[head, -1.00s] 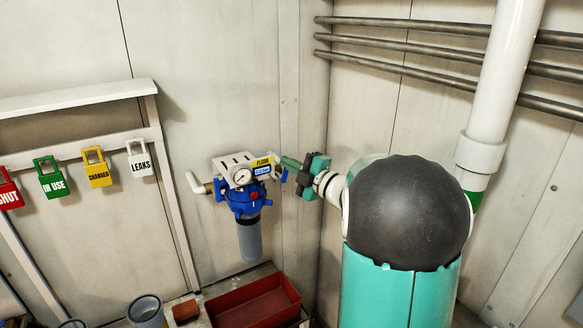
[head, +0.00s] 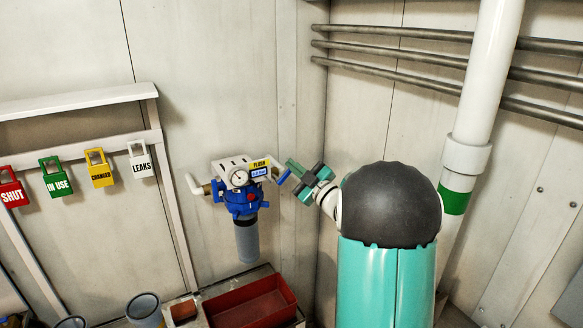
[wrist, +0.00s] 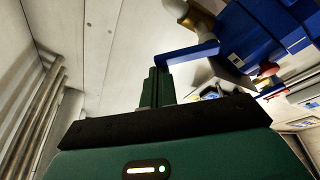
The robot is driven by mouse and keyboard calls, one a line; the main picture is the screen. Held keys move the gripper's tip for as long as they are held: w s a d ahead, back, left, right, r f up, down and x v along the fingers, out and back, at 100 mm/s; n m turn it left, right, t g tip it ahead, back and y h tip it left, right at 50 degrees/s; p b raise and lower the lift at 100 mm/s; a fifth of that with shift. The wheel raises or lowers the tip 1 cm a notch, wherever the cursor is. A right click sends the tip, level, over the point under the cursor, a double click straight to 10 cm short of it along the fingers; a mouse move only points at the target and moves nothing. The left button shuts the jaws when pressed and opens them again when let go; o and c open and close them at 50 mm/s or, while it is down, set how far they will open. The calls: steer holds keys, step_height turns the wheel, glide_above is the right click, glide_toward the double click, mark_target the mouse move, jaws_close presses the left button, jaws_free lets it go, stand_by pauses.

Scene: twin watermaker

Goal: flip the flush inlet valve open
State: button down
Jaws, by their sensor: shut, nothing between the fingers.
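The flush inlet valve's blue lever (head: 283,177) shows at the right end of the filter unit, below the fingers of my gripper (head: 290,163). The yellow FLUSH label (head: 260,163) sits on the white bracket. The valve's body is partly hidden beside my gripper.
The filter unit has a round gauge (head: 239,177), a blue head (head: 240,200) and a grey bowl (head: 247,241). A red tray (head: 250,304) lies below. Coloured tags, such as a green one (head: 56,180), hang at left. A white pipe (head: 487,80) stands at right.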

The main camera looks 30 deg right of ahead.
steer(key=m+h, duration=0.1)
steer(key=m, duration=0.1)
steer(key=d+f+m+h, duration=0.1)
steer(key=m, duration=0.1)
steer(key=d+f+m+t, duration=0.1)
steer(key=m, duration=0.2)
steer(key=shift+s+f+h, duration=0.1)
steer(key=shift+h, duration=0.3)
steer(key=shift+s+a+f, duration=0.1)
steer(key=shift+s, duration=0.05)
